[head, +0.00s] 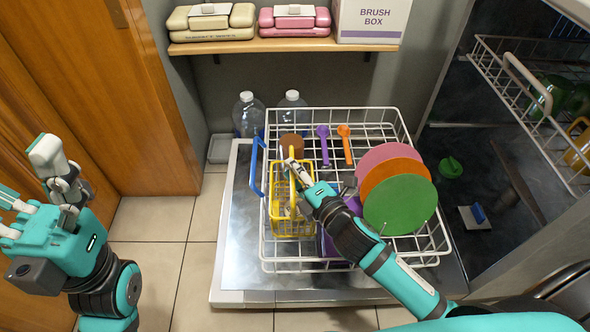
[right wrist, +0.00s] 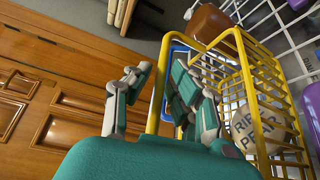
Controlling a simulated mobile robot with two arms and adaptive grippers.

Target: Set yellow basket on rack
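The yellow wire basket (head: 289,222) stands upright in the left front part of the white wire rack (head: 264,240), and appears to rest on it. In the right wrist view the basket (right wrist: 262,135) holds a pale rounded item (right wrist: 262,125) with partly readable lettering. My right gripper (head: 294,170) is at the top of the basket by its handle. In the right wrist view its fingers (right wrist: 158,92) are spread apart, with a yellow handle bar between them, not visibly clamped. My left gripper (head: 40,190) is at far left, away from the rack, fingers apart and empty.
Green, orange and pink discs (head: 400,205) stand at the rack's right. Purple (head: 323,140) and orange (head: 345,140) utensils and a brown item (head: 291,143) lie behind the basket. A blue handle (head: 256,165) is at its left. Bottles (head: 249,112) stand behind; a shelf (head: 280,44) is above.

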